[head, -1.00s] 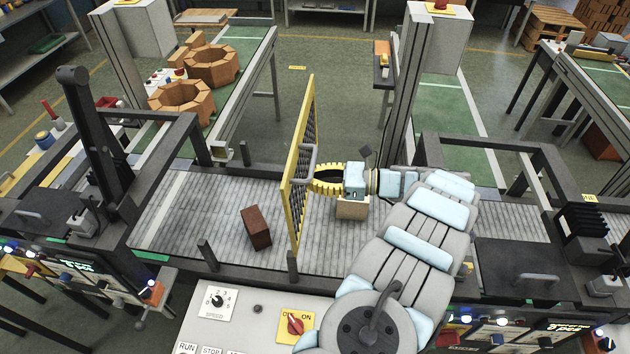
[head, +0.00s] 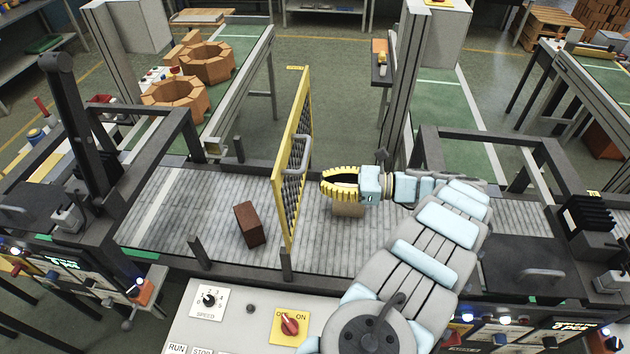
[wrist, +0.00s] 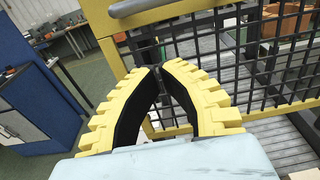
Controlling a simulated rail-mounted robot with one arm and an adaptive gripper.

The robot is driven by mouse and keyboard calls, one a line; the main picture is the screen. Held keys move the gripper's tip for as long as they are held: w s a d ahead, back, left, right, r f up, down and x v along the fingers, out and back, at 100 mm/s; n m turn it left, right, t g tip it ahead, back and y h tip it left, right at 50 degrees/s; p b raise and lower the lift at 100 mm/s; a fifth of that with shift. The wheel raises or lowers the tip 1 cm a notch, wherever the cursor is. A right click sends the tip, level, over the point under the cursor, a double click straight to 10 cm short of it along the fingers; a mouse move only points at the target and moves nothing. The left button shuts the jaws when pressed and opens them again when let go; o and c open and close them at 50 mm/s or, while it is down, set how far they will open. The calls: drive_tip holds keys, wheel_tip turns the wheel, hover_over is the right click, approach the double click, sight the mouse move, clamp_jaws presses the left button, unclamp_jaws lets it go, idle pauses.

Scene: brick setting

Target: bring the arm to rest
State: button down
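My gripper (head: 322,185) has yellow ribbed fingers with black inner pads. It is above the conveyor, to the right of the yellow-framed mesh gate (head: 293,160) and apart from its grey handle (head: 298,155). In the wrist view the fingertips (wrist: 158,68) come together and nothing shows between the fingers but background. The gate's black mesh (wrist: 270,60) fills the area beyond them. My arm reaches in from the lower right, bent, with its links over the conveyor's right part.
A dark red brick (head: 249,223) lies on the conveyor (head: 180,215) left of the gate. A tan block (head: 348,208) sits below my gripper, partly hidden. A control panel with a red switch (head: 289,325) is in front. Black frames stand at both sides.

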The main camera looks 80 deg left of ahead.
drive_tip(key=shift+w+d+f+b, duration=0.25)
drive_tip(key=shift+w+f+b, duration=0.35)
drive_tip(key=shift+w+b, duration=0.15)
drive_tip(key=shift+w+d+f+b, duration=0.2)
drive_tip(key=shift+w+f+b, duration=0.4)
drive_tip(key=shift+w+b, duration=0.15)
